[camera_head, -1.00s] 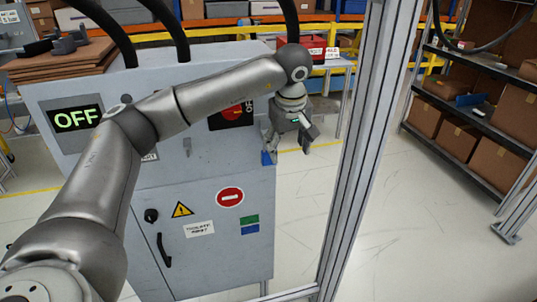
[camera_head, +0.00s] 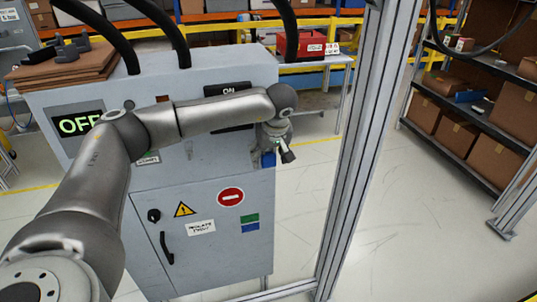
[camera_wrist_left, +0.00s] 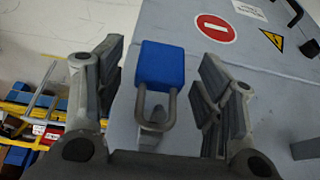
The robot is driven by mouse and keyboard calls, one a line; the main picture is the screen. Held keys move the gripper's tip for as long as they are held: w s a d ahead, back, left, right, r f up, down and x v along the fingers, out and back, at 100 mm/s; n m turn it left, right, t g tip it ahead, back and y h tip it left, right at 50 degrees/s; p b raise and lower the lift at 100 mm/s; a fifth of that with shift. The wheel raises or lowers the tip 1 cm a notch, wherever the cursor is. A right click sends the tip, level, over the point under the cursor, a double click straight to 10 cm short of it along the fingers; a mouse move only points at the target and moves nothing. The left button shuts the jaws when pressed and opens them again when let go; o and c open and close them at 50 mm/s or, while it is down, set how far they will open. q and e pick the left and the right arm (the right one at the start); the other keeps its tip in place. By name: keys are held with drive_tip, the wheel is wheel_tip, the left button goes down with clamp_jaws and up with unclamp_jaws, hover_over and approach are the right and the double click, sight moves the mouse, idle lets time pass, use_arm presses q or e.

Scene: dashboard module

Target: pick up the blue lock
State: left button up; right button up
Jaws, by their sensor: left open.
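The blue lock (camera_wrist_left: 162,66) shows in the left wrist view, with a blue body and a grey shackle around a light grey hook on the cabinet (camera_wrist_left: 250,75). It is between the two fingers of my left gripper (camera_wrist_left: 160,95), which is open and shows a gap on both sides of the lock. In the head view a small part of the blue lock (camera_head: 268,159) shows at the cabinet's upper right edge, mostly hidden by my left gripper (camera_head: 277,155). My right gripper is not in view.
The grey cabinet (camera_head: 190,270) has an OFF display (camera_head: 80,123), a black handle (camera_head: 165,249) and signs. A metal frame post (camera_head: 357,150) stands to the right. Shelves with boxes (camera_head: 458,130) are at far right. The floor between is clear.

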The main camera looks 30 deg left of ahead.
use_arm(q)
drive_tip(key=shift+w+a+f, duration=0.15)
drive_tip(key=shift+f, duration=0.15)
drive_tip(key=c, duration=1.1)
drive_tip(key=shift+c, duration=0.2)
drive_tip(key=shift+r, duration=0.2)
